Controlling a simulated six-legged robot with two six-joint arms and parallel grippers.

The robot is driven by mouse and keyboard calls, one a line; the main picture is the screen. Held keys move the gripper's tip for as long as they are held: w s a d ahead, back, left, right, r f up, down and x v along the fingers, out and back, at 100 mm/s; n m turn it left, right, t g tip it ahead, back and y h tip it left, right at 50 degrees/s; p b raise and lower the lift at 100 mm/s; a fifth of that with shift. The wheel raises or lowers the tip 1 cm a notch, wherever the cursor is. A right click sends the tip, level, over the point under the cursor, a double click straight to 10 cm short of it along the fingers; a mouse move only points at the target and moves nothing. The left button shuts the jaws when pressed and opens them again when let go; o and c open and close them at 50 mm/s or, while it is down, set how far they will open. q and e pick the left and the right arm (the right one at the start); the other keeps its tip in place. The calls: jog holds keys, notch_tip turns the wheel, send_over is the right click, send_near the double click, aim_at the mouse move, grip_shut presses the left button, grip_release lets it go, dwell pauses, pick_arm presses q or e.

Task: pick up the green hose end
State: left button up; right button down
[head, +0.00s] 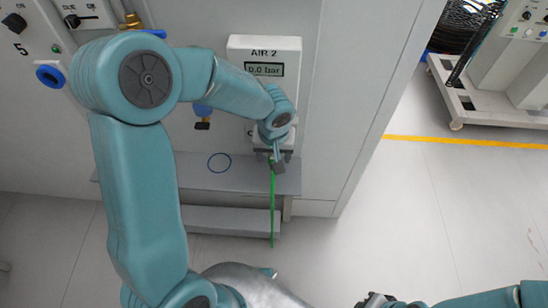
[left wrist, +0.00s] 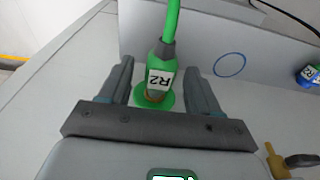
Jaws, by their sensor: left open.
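The green hose end (left wrist: 160,75), with a white R2 label and a grey collar, shows in the left wrist view between the two fingers of my left gripper (left wrist: 160,82). The fingers are apart, with a gap on both sides of it. A green round patch (left wrist: 140,98) lies behind its tip. In the head view my left gripper (head: 277,160) is over the grey shelf (head: 240,180) and hides the hose end. The green hose (head: 272,212) runs down past the shelf's front. My right gripper (head: 375,300) shows only partly at the bottom edge; its jaws are unclear.
The AIR 2 panel (head: 264,58) reads 0.0 bar behind my left arm. A blue ring (head: 219,162) marks the shelf to the left. A blue fitting (head: 202,112) hangs above it. Open floor (head: 430,220) lies to the right.

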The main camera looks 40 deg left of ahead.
pick_arm(q)
jog(key=shift+w, duration=0.1)
jog(key=c, duration=1.1)
jog(key=shift+s+d+r, duration=0.15)
jog(key=shift+s+r, duration=0.1)
jog(key=shift+r, duration=0.1)
jog(key=s+d+r, duration=0.2)
jog(key=s, duration=0.1)
jog(key=s+d+r, duration=0.2)
jog(key=s+r, duration=0.1)
jog(key=s, duration=0.1)
jog(key=s+d+r, duration=0.2)
jog(key=s+d, duration=0.1)
jog(key=s, duration=0.1)
jog(key=shift+s+r+b, duration=0.15)
jog(key=shift+s+b, duration=0.1)
jog(key=shift+b, duration=0.05)
jog(key=o, duration=0.4)
grip_shut()
jog(key=shift+s+d+b, duration=0.2)
jog(key=shift+s+d, duration=0.2)
jog(key=shift+s, duration=0.2)
jog(key=shift+s+d+b, duration=0.15)
jog(key=shift+s+d, duration=0.2)
jog(key=shift+s, duration=0.25)
